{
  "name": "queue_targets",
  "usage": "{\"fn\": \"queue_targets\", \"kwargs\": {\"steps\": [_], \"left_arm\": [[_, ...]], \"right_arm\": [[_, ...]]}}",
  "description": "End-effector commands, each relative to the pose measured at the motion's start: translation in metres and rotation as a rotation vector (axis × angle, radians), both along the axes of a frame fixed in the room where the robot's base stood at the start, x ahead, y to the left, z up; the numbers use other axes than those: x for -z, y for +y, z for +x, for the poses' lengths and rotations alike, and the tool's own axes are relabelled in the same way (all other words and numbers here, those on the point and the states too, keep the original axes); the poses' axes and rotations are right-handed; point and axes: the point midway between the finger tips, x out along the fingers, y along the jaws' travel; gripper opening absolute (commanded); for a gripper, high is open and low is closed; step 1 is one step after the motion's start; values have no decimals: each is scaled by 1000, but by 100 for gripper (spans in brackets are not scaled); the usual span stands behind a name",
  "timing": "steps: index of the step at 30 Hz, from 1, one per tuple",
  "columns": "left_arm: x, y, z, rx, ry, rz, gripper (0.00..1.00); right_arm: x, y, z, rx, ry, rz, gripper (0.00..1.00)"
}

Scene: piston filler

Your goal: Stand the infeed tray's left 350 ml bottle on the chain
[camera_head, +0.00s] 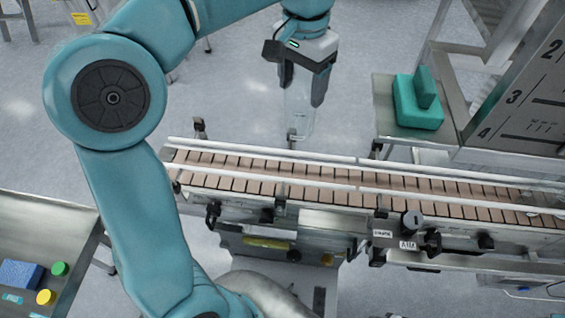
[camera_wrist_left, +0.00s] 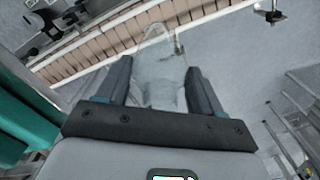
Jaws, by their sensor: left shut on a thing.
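My left gripper (camera_head: 302,84) is shut on a clear, see-through bottle (camera_head: 299,117) and holds it roughly upright at the far side of the conveyor. The chain (camera_head: 320,191) is a row of brown slats between pale guide rails. In the head view the bottle's lower end shows just above the far rail; I cannot tell its height over the chain. In the left wrist view the bottle (camera_wrist_left: 160,84) sits between the two dark fingers (camera_wrist_left: 158,92), with the chain (camera_wrist_left: 110,42) behind it. The infeed tray cannot be made out. My right gripper is not in view.
Guide rails (camera_head: 262,152) run along the chain, with clamps and knobs on the near side.

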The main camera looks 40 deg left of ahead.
Motion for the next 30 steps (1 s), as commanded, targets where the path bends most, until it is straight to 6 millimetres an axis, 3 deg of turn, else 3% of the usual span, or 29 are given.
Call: {"fn": "queue_targets", "kwargs": {"steps": [12,25,30], "left_arm": [[119,-1,-6,1,7,0,21],[178,-2,-2,1,5,0,21],[189,-2,-1,0,2,-1,21]], "right_arm": [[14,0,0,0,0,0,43],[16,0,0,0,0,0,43],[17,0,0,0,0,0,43]]}}
